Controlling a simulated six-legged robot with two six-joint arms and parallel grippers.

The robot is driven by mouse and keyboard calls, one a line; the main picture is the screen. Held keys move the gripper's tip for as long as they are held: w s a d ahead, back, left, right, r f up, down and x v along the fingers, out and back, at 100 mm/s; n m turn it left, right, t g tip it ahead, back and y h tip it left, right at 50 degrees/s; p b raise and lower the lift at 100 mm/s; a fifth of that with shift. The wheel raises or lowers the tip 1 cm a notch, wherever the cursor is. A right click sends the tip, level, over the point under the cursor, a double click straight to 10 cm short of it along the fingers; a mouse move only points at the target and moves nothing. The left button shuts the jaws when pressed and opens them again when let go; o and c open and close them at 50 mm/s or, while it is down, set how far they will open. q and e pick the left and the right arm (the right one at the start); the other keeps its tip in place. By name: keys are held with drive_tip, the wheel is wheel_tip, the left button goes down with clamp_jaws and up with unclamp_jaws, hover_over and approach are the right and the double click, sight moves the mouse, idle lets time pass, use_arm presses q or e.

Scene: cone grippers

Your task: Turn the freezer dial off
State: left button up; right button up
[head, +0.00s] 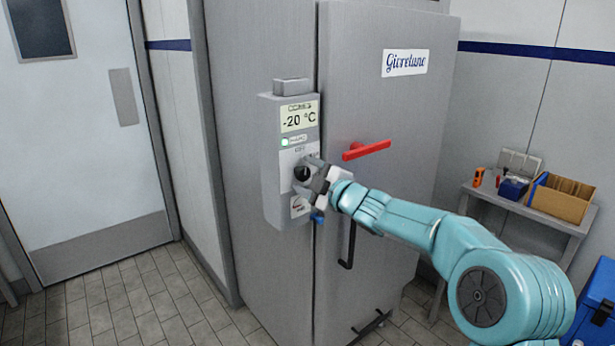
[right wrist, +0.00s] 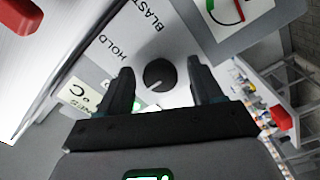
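The freezer (head: 375,95) is a tall grey cabinet with a control box (head: 272,150) on its front. The box's display (head: 299,117) reads -20 °C, with a green light below it. The black round dial (head: 302,173) is on the lower part of the box. In the right wrist view the dial (right wrist: 159,74) has a white pointer mark, with HOLD and BLAST printed beside it. My right gripper (head: 312,175) is at the box; in the right wrist view its open fingers (right wrist: 158,85) stand either side of the dial, with gaps. My left gripper is not in view.
A red handle (head: 366,149) sticks out from the freezer door above my right arm. A black handle (head: 348,246) is below. A side table (head: 520,205) at the right holds a cardboard box (head: 560,198) and tools. A blue cooler (head: 597,310) stands lower right.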

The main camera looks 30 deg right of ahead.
drive_tip(key=shift+s, duration=0.35)
drive_tip(key=s+d+b, duration=0.1)
drive_tip(key=s+b, duration=0.1)
drive_tip(key=s, duration=1.3)
drive_tip(key=shift+s, duration=0.25)
drive_tip(key=shift+d, duration=0.1)
